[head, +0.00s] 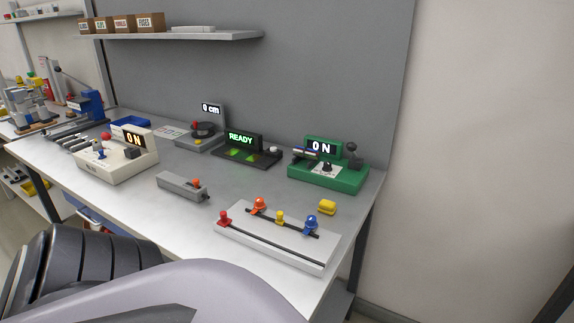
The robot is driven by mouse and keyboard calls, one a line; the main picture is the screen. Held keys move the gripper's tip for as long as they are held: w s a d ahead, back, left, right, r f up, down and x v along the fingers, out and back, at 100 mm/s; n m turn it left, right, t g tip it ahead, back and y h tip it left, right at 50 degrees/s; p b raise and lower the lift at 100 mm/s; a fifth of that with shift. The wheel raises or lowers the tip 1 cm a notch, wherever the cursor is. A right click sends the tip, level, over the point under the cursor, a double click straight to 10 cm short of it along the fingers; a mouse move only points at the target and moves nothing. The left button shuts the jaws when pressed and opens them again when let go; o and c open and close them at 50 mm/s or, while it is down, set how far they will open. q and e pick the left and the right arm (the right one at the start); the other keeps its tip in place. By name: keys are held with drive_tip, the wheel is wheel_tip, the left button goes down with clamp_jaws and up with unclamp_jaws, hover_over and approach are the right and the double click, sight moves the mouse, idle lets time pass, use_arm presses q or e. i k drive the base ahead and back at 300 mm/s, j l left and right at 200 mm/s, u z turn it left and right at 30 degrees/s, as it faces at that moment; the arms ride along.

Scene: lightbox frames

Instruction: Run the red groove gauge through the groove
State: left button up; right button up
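A pale plate (300,254) lies near the front edge of the bench, with two dark grooves running along it. A small red piece (224,218) stands at the left end of the front groove. It looks like the red groove gauge. An orange-red knobbed piece (259,204), a yellow piece (280,217) and a blue piece (311,223) stand along the rear groove. Whether the red piece sits in the groove or on top is too small to tell. Neither gripper shows; a large grey arm link of mine fills the lower foreground.
A green device (328,177), a READY display (241,139) and a white device (117,160) stand farther back. The bench's right edge is close by.

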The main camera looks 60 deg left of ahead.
sight(225, 221)
drive_tip(key=u, duration=1.9)
